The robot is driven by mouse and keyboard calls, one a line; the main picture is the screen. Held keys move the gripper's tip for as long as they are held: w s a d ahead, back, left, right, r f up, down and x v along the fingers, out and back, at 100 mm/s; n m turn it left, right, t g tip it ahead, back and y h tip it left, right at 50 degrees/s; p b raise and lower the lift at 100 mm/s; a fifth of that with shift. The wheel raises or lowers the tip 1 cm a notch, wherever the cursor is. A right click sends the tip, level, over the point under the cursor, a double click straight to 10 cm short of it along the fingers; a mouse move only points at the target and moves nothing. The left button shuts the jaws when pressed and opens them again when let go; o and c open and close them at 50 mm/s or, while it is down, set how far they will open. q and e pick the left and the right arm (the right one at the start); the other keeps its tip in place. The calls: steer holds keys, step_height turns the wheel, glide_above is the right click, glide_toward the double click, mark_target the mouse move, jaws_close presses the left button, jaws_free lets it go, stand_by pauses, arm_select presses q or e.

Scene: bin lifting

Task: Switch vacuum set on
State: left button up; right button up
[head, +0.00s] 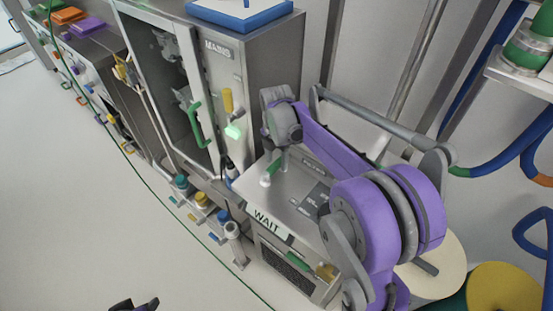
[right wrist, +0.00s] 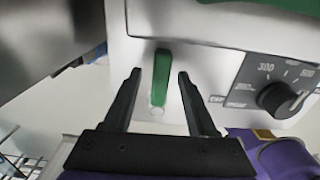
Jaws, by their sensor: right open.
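In the right wrist view a green switch lever (right wrist: 160,78) with a pale tip stands on a light metal panel (right wrist: 210,30). My right gripper (right wrist: 159,73) is open, with one dark finger on each side of the lever and gaps between. In the head view my purple right arm reaches over a metal unit with a WAIT sign (head: 270,222). A green lever (head: 271,170) stands on its top, close to the arm's far end. The right fingers are hard to make out there. A dark piece at the bottom edge may be my left gripper (head: 135,305).
A black dial (right wrist: 283,98) marked 300 sits right of the lever. A cabinet labelled MAINS (head: 217,48) with a green door handle (head: 194,122) and a yellow lever (head: 228,100) stands left of the unit. Open floor (head: 80,220) lies at the left.

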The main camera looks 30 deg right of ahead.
mark_target(277, 163)
steer(key=shift+r, duration=0.1)
step_height(277, 163, up, 11)
steer(key=shift+p, duration=0.35)
steer(key=shift+f, duration=0.2)
